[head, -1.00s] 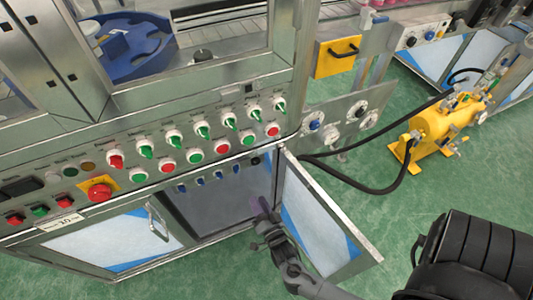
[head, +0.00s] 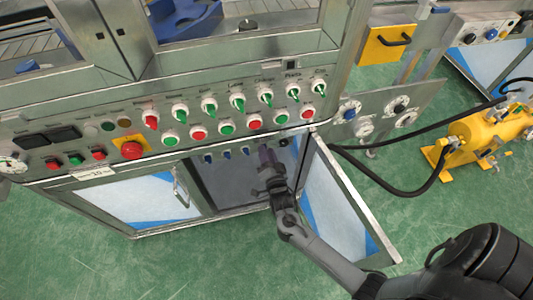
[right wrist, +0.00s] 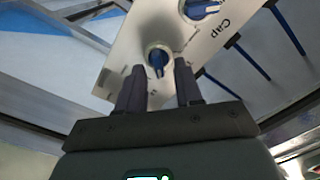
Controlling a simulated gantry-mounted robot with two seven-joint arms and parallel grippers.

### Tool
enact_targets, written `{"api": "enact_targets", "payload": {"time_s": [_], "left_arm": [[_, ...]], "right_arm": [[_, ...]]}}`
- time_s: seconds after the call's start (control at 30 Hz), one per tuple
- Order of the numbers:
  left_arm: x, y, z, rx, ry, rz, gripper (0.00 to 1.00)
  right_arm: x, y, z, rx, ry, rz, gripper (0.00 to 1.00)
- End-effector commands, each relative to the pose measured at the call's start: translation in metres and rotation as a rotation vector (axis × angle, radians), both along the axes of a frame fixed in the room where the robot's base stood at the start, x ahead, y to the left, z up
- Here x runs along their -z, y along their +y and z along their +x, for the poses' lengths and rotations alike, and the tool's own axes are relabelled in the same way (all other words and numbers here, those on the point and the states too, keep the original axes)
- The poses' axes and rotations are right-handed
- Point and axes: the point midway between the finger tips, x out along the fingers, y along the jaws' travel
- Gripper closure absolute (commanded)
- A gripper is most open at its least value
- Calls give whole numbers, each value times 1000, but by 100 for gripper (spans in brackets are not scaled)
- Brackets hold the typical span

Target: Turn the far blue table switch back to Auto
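A row of small blue switches (head: 226,154) sits inside the open cabinet, below the main button panel. My right gripper (head: 268,158) reaches into the cabinet at the right end of this row and hides part of it. In the right wrist view, my right gripper (right wrist: 160,83) is open, with a blue-and-white switch knob (right wrist: 157,58) just beyond and between its fingertips. The fingers do not visibly clamp the knob. A second blue switch (right wrist: 202,9) is beside the printed word "Cap". The knob's own label is too small to read. My left gripper is not in view.
The open cabinet door (head: 345,205) stands to the right of my right forearm. The main panel above holds green and red knobs and a red emergency button (head: 131,150). A yellow tank (head: 480,137) with a black hose stands on the green floor at right.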

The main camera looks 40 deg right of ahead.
Motion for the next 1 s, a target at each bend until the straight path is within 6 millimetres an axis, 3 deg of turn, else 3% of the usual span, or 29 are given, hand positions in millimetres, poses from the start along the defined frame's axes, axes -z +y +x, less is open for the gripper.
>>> {"api": "enact_targets", "payload": {"time_s": [0.47, 0.7, 1.0], "left_arm": [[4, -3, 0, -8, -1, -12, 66], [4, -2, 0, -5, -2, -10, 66], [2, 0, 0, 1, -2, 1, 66]], "right_arm": [[0, -5, 10, 0, 2, 0, 65], [0, -5, 10, 0, 2, 0, 100], [-1, -5, 10, 0, 4, -6, 100]]}}
